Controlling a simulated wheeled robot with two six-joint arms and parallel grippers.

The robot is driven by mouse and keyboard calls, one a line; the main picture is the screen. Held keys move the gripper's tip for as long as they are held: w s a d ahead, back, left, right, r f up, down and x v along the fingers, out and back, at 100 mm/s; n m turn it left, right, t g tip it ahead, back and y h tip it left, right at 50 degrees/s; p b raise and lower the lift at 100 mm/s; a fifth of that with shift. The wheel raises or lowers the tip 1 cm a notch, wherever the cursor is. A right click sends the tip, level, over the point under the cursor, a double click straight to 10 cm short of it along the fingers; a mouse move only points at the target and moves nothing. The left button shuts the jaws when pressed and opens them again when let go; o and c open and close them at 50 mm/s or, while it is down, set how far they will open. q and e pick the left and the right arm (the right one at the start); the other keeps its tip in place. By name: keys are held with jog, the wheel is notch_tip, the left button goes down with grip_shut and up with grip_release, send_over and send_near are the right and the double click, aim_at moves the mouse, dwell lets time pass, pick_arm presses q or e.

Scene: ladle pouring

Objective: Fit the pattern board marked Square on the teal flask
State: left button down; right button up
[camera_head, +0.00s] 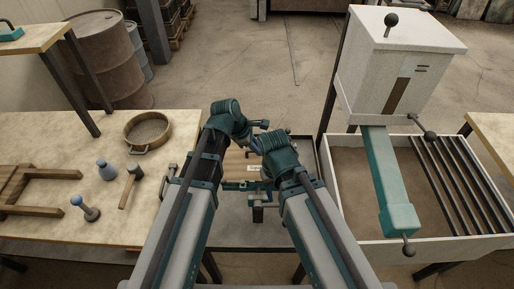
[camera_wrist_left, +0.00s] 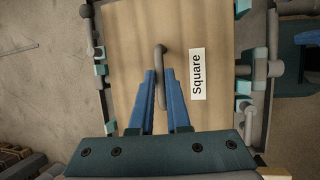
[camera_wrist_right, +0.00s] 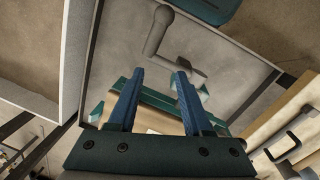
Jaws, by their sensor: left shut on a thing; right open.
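The pattern board marked Square (camera_wrist_left: 185,25) is a pale wooden plate with a white label and a grey handle. My left gripper (camera_wrist_left: 160,75) is shut on that handle. The board (camera_wrist_right: 155,120) shows only partly in the right wrist view, and the arms partly cover it in the head view (camera_head: 236,163). Teal parts of the flask (camera_wrist_left: 242,87) show along the board's edges; I cannot tell whether the board is seated. My right gripper (camera_wrist_right: 160,76) is open, near a grey crank handle (camera_wrist_right: 155,38) beside the teal flask.
The left table holds a round sieve (camera_head: 148,131), a mallet (camera_head: 131,185), a bottle (camera_head: 106,170), a knobbed tool (camera_head: 86,207) and a wooden frame (camera_head: 28,187). At right, a white hopper (camera_head: 397,70) with a teal chute (camera_head: 388,180) stands over a sand tray (camera_head: 440,236).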

pick_arm(q)
jog(key=shift+f, duration=0.1)
pick_arm(e)
jog(key=shift+f, duration=0.1)
pick_arm(q)
jog(key=c, duration=0.8)
grip_release()
jog(key=shift+o, duration=0.2)
jog(key=o, duration=0.5)
notch_tip(320, 180, up, 6)
jog(key=p, duration=0.6)
pick_arm(e)
notch_tip(320, 180, up, 6)
